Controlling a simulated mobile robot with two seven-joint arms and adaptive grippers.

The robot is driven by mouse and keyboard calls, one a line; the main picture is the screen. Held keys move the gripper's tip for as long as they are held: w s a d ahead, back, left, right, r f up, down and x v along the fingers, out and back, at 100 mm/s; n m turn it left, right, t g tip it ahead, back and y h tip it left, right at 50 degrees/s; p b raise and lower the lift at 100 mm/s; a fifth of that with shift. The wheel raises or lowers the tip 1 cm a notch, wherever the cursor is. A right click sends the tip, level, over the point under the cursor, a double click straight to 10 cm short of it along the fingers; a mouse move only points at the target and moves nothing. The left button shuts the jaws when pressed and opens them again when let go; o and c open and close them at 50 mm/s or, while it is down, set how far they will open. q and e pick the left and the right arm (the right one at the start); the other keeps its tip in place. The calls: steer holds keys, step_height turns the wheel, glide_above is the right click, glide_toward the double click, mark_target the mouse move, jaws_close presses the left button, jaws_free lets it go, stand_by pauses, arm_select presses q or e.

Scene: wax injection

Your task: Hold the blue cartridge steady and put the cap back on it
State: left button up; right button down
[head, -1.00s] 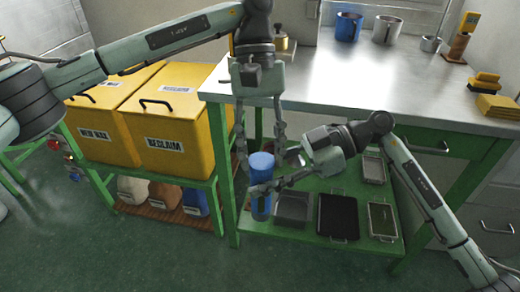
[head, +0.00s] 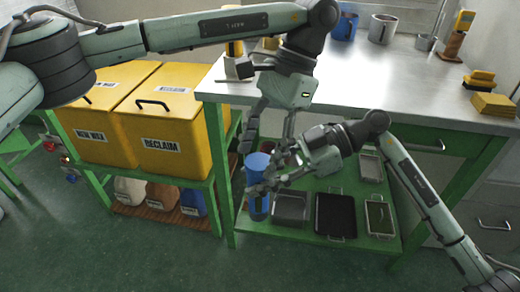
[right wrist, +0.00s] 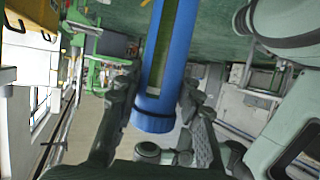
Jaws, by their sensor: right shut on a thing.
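The blue cartridge (head: 258,208) stands roughly upright in front of the green bench's lower shelf. My right gripper (head: 264,186) is shut around it from the right. In the right wrist view the cartridge (right wrist: 182,35) lies between the two fingers and has a long slot with greenish content. A wider ribbed blue cap (right wrist: 153,122) sits on its end, and no gap shows there. In the head view the cap (head: 257,161) is at the top. My left gripper (head: 264,146) is open just above it, its fingers apart and empty; whether a fingertip touches the cap is unclear.
The steel-topped bench (head: 385,80) stands behind, with a blue mug (head: 345,26) and a metal mug (head: 382,29) at the back. Its lower shelf holds a black tray (head: 336,214) and other trays. Yellow bins (head: 165,110) stand left. The floor in front is clear.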

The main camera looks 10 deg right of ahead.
arm_select(q)
steer(key=shift+r, duration=2.25)
